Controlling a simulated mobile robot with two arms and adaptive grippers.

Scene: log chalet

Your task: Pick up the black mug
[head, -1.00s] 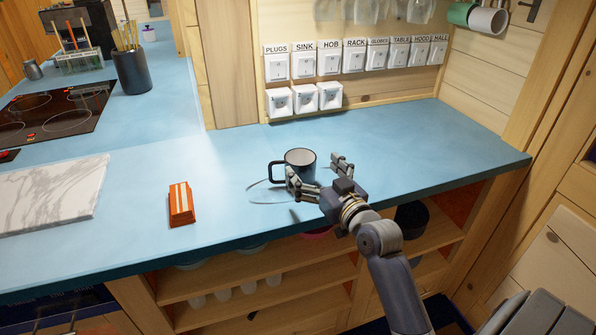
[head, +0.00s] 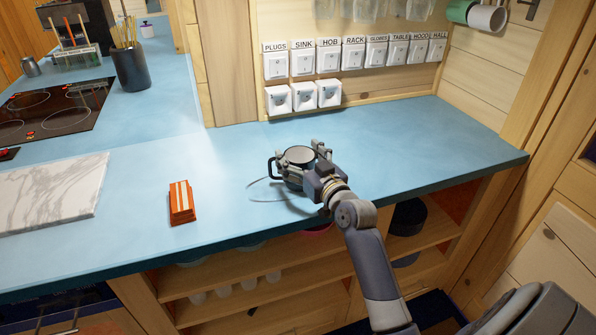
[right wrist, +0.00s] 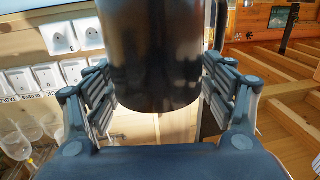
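The black mug (head: 299,156) stands upright on the blue counter, its handle pointing left in the head view. In the right wrist view the mug (right wrist: 155,50) fills the upper middle, dark and shiny, with its handle at the right. My right gripper (head: 307,163) is around the mug, one finger on each side. The gripper hides part of the mug's front and right side in the head view. My left gripper is not in view.
The blue counter (head: 420,150) is clear right of the mug. A clear, thin-rimmed round item (head: 260,190) lies beside the mug. Left are an orange striped item (head: 181,202), a marble board (head: 50,195) and a hob (head: 55,108). Labelled switches (head: 355,54) line the wall behind.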

